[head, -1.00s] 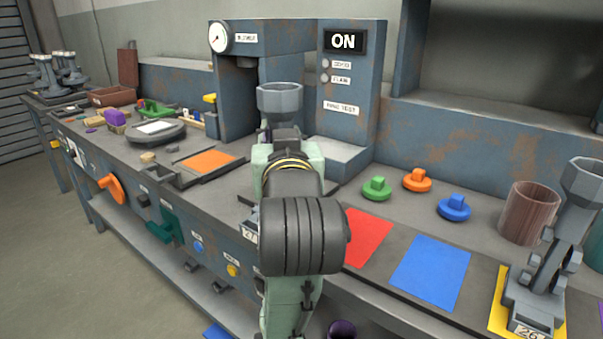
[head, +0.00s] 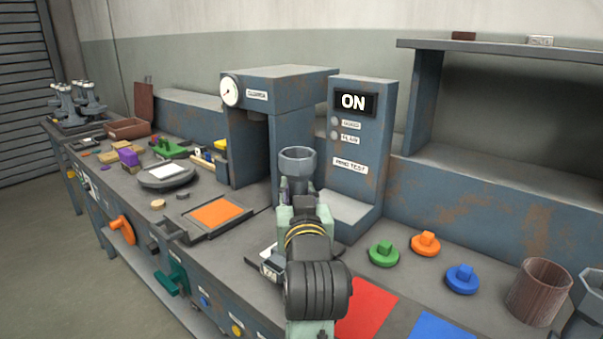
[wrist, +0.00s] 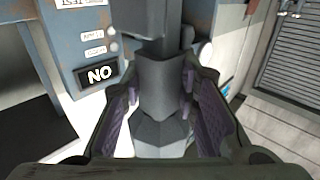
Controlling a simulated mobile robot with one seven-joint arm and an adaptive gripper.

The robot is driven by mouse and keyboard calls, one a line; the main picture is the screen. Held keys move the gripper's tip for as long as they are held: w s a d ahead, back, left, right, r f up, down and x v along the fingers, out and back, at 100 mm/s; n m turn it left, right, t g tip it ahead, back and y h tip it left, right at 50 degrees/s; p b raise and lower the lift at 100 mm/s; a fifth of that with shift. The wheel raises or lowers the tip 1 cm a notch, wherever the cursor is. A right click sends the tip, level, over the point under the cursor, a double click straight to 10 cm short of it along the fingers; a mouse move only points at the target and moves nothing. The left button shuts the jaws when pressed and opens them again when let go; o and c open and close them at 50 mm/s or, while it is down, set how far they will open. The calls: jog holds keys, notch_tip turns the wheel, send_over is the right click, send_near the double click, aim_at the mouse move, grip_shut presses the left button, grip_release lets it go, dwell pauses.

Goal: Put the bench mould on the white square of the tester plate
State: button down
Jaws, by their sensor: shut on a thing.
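The bench mould is a grey upright piece with a faceted cup (head: 298,160) on top and a numbered base (head: 268,262). My gripper (head: 300,208) is shut on its column, and the arm hides much of its middle. In the wrist view the two purple-padded fingers of my gripper (wrist: 162,105) stand either side of the grey mould column (wrist: 160,75). A pale, flat-topped block (head: 348,210) lies under the ON panel, just right of the mould. I cannot tell whether the mould's base touches the bench.
The tester panel (head: 362,150) reads ON and stands close behind the mould, beside a gauge housing (head: 280,80). An orange square (head: 215,212) lies left. Green (head: 383,254), orange (head: 425,243) and blue (head: 462,279) knobbed discs and a brown cup (head: 538,292) stand right.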

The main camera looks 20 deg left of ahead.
jog(key=w+a+f+p, duration=0.2)
jog(key=w+f, duration=0.2)
jog(key=w, duration=0.5)
jog(key=shift+a+f, duration=0.25)
jog(key=shift+a, duration=0.05)
jog(key=shift+f, duration=0.15)
jog(key=shift+f, duration=0.15)
jog(key=c, duration=1.2)
grip_release()
jog(key=shift+c, duration=0.2)
